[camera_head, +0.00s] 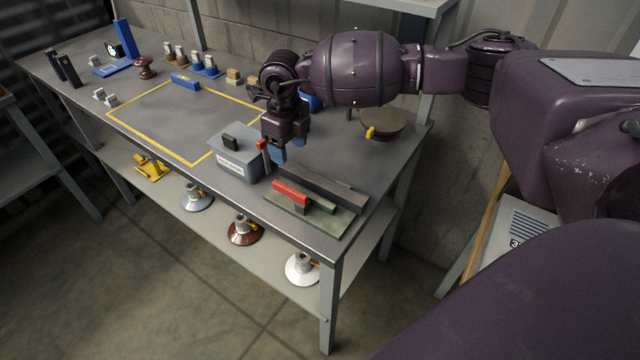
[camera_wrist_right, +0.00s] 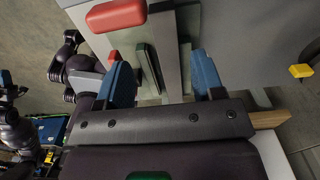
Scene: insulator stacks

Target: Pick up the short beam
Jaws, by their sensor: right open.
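Several bars lie on a green plate (camera_head: 336,226) at the table's near right end: a short red bar (camera_head: 291,191), a thin green bar (camera_head: 318,203) and a longer dark grey bar (camera_head: 328,188). I cannot tell for sure which one is the short beam. My right gripper (camera_head: 277,155), with blue fingers, points down above the table, just behind the plate. In the right wrist view its open jaws (camera_wrist_right: 163,77) hold nothing; a grey bar (camera_wrist_right: 164,50) and the green bar (camera_wrist_right: 148,68) show between them, the red bar (camera_wrist_right: 116,15) beyond. My left gripper is not seen.
A grey box (camera_head: 236,163) with a black handle stands left of my right gripper. A round turntable (camera_head: 382,123) with a yellow knob is at the right back. Insulators stand on the lower shelf (camera_head: 225,222).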

